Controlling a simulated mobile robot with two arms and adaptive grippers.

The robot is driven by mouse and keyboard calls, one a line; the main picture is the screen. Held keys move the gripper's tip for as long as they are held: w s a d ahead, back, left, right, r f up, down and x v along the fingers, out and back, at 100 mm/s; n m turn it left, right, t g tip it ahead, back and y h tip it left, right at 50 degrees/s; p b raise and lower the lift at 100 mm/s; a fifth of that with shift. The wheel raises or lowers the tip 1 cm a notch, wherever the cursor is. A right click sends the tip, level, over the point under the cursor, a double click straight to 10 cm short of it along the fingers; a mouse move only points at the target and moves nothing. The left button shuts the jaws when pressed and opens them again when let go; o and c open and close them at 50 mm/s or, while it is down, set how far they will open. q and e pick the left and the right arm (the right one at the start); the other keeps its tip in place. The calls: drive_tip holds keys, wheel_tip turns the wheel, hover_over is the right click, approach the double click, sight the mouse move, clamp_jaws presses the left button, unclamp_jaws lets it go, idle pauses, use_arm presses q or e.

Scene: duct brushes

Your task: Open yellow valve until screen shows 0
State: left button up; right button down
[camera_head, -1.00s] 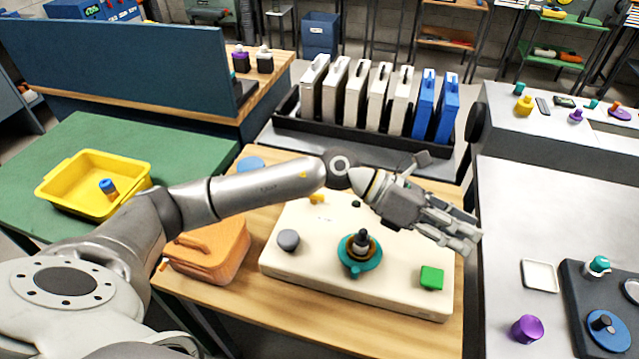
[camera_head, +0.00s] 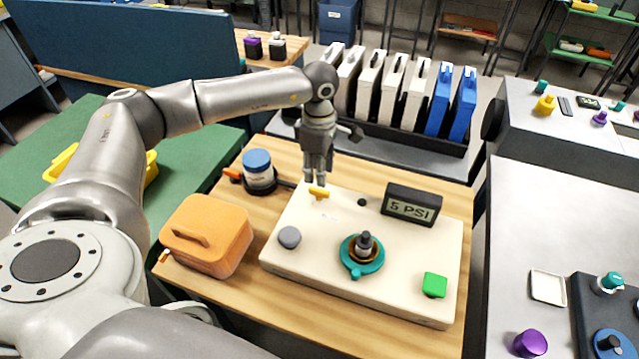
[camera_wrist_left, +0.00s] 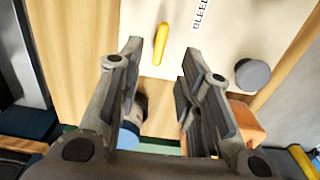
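The yellow valve (camera_head: 319,192) is a small handle at the back left of a cream panel (camera_head: 310,270). In the left wrist view the yellow valve (camera_wrist_left: 161,43) is a narrow bar just beyond and between the fingertips, beside printed text that reads in part "BLEED". My left gripper (camera_head: 318,180) points down just above and behind the valve. In the left wrist view the left gripper (camera_wrist_left: 162,62) has its fingers apart with nothing between them. My right gripper is not in view.
The panel also bears a grey knob (camera_head: 289,237), a teal fitting (camera_head: 362,256) and a green button (camera_head: 434,285). A blue-capped jar (camera_head: 259,171) and an orange case (camera_head: 207,235) stand to its left. A rack of white and blue cases (camera_head: 400,100) stands behind.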

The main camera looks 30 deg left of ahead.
sight(319, 190)
use_arm(q)
wheel_tip(319, 190, down, 6)
drive_tip(key=shift+f+p, duration=0.25)
drive_tip(key=shift+p, duration=0.25)
clamp_jaws()
